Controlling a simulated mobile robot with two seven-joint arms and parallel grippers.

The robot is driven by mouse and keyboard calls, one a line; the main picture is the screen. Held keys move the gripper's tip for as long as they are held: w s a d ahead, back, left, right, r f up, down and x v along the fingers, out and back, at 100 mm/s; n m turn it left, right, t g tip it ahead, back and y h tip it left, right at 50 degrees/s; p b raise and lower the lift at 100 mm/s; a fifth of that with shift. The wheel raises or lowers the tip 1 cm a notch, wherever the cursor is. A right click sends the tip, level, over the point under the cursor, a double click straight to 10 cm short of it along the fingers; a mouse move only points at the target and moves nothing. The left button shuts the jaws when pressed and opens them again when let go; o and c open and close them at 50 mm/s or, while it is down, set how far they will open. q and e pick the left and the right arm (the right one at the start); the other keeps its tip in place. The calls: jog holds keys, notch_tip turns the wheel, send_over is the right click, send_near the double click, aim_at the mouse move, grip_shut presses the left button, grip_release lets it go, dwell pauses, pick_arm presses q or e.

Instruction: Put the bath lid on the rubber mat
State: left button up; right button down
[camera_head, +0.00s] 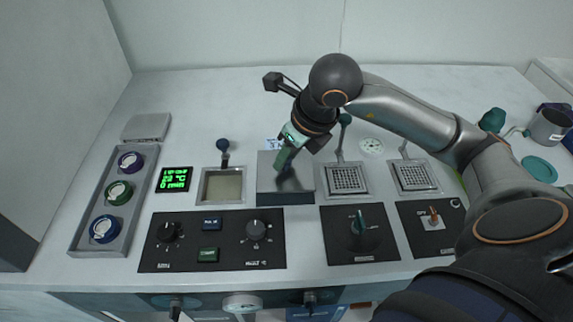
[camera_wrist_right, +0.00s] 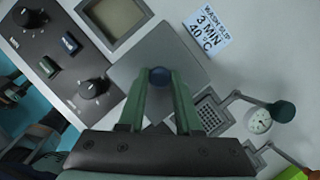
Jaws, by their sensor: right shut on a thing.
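The bath lid (camera_head: 267,172) is a flat grey square plate at the middle of the table, with a dark blue knob that shows in the right wrist view (camera_wrist_right: 160,77). My right gripper (camera_head: 284,160) comes down from above and is shut on this knob, with its green fingers on either side. The plate also shows beneath the fingers in the right wrist view (camera_wrist_right: 172,48). I cannot tell whether the lid rests on something or hangs just above it. I cannot clearly pick out the rubber mat; a grey slab (camera_head: 147,127) lies at the back left. My left gripper is out of view.
An open square bath (camera_head: 222,186) stands left of the lid. Two mesh baskets (camera_head: 347,179) (camera_head: 414,176) with handles are to the right. Dark control panels (camera_head: 212,240) run along the front. A tray (camera_head: 82,232) with three capped jars is at left. The back of the table is mostly clear.

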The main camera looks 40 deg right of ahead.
aim_at(287, 167)
jog(key=shift+w+d+f, duration=0.1)
jog(key=shift+w+f, duration=0.1)
jog(key=f, duration=0.3)
jog(key=shift+w+d+f, duration=0.1)
jog(key=shift+w+d, duration=0.1)
jog(key=shift+w, duration=0.1)
jog(key=shift+f, duration=0.4)
jog(key=shift+f+b, duration=0.25)
jog(key=shift+b, duration=0.05)
jog(key=c, duration=0.6)
grip_release()
jog(key=shift+r, duration=0.1)
